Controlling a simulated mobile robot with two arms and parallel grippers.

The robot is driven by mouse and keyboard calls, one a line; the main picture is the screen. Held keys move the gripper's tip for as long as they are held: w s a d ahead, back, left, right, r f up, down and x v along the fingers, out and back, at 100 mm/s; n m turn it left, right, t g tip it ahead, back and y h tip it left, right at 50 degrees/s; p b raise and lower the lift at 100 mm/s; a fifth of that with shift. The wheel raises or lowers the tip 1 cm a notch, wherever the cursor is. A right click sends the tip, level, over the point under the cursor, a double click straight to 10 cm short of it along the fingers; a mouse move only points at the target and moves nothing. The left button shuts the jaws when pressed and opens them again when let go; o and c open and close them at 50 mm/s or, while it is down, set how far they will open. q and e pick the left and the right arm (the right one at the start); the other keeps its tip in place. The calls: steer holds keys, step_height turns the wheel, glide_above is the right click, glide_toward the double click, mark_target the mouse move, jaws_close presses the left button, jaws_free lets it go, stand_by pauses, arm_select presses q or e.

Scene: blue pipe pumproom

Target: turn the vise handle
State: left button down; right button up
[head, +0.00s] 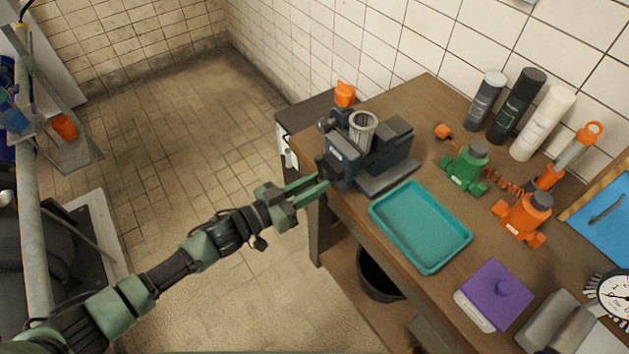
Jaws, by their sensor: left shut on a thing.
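The vise (370,145) is dark grey-blue and sits at the near-left corner of the wooden workbench. A ribbed grey cylindrical piece (362,127) stands upright at its jaws. My left arm reaches in from the lower left. My left gripper (322,180) is at the vise's front, its green fingers shut on the vise handle, which is mostly hidden by the fingers and the dark front end of the vise. My right gripper is not in view.
A teal tray (447,261) lies just right of the vise. A dark bin (378,275) stands below. Floor at left is clear.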

arm_select(q)
steer(key=shift+r+n+p, duration=0.2)
steer(key=shift+n+p, duration=0.2)
steer(key=shift+n, duration=0.6)
steer(key=n, duration=0.2)
steer(key=shift+n+p, duration=0.3)
steer(key=shift+p, duration=0.1)
steer(key=n, duration=0.2)
steer(key=shift+a+n, duration=0.1)
steer(key=shift+n, duration=1.2)
